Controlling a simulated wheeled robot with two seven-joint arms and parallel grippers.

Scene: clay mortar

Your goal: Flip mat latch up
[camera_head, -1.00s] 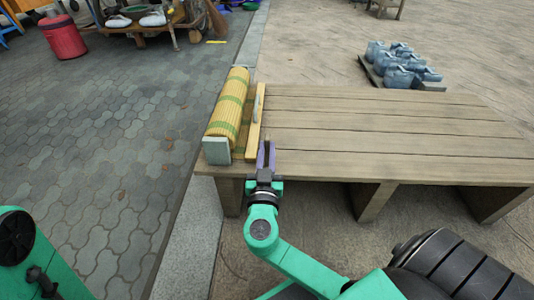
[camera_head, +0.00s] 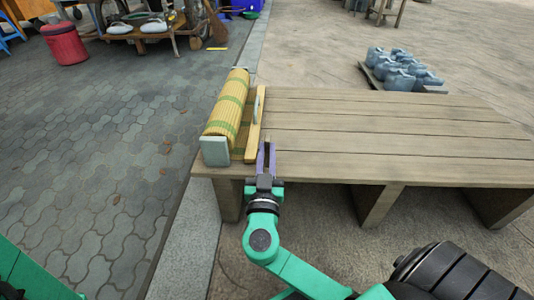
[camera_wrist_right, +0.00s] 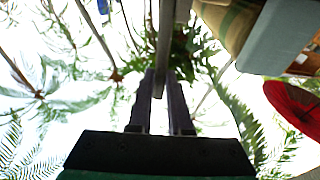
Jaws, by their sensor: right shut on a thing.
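The rolled yellow mat with green bands (camera_head: 229,103) lies along the left edge of the wooden platform. A pale wooden bar (camera_head: 255,126), which I take to be the mat latch, runs along the mat's right side and has a small grey piece on it. My right gripper (camera_head: 266,150) is at the bar's near end, above the platform's front edge. In the right wrist view, its dark fingers (camera_wrist_right: 163,90) are closed around a narrow greyish bar (camera_wrist_right: 167,55) between them. The exact contact is small in the head view. My left gripper is out of view.
A grey block (camera_head: 215,151) stands at the mat's near end. The slatted platform (camera_head: 390,125) is bare to the right. Blue-grey jugs (camera_head: 402,68) sit on a pallet behind it. A red bin (camera_head: 66,44) and a cart (camera_head: 150,25) stand at the back left.

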